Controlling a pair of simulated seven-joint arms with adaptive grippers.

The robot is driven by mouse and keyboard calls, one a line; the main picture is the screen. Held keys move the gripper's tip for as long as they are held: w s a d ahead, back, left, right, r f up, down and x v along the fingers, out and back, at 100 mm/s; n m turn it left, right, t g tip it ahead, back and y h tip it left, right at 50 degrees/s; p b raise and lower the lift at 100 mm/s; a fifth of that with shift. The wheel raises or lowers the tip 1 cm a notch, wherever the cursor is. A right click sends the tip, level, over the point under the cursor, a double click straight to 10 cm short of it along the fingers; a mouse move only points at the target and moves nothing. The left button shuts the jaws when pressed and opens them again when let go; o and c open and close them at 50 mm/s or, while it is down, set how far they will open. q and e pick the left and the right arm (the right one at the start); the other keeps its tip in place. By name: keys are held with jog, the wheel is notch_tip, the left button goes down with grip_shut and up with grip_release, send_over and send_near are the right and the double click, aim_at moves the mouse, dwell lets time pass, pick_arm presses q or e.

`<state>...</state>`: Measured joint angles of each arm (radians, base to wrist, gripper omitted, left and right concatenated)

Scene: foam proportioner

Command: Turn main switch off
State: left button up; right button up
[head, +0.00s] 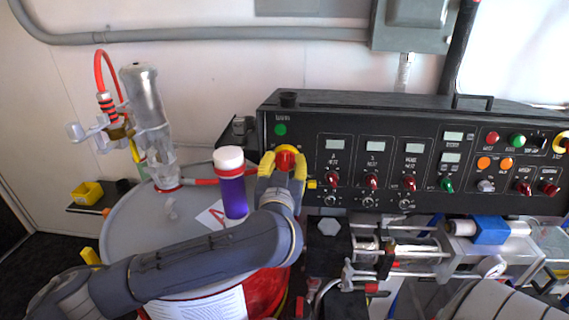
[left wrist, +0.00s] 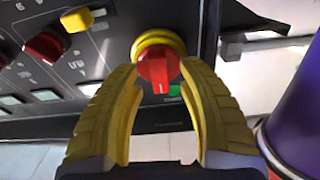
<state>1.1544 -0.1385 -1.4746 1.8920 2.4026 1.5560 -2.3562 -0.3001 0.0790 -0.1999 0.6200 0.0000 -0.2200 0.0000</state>
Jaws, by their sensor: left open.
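The main switch is a red rotary knob on a yellow ring (head: 286,158) at the left end of the black control panel (head: 310,112). It shows close up in the left wrist view as a red knob (left wrist: 157,68) with a raised grip bar. My left gripper (head: 283,172) has its yellow fingers on either side of the knob in the head view. In the left wrist view the left gripper (left wrist: 160,82) is open, with its fingertips just below the knob and a gap between them. I cannot tell whether the fingers touch it. My right gripper is not in view.
A purple bottle with a white cap (head: 231,185) stands on the grey drum lid (head: 135,225), close left of my left gripper. A clear cylinder pump (head: 148,110) stands on the drum. Several red knobs (head: 372,181) line the panel to the right.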

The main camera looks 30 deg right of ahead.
pick_arm(q)
jog(key=shift+c, duration=0.5)
grip_shut()
jog(key=shift+n, duration=0.4)
jog(key=n+y, duration=0.1)
jog(key=n, duration=0.4)
jog(key=shift+t, duration=0.4)
jog(key=shift+w+a+f+n+y, duration=0.1)
jog(key=shift+n+y, duration=0.25)
jog(key=shift+n, duration=0.9)
jog(key=shift+a+n+y, duration=0.1)
jog(key=shift+n+y, duration=0.25)
jog(key=shift+n, duration=0.9)
jog(key=shift+o, duration=0.5)
grip_release()
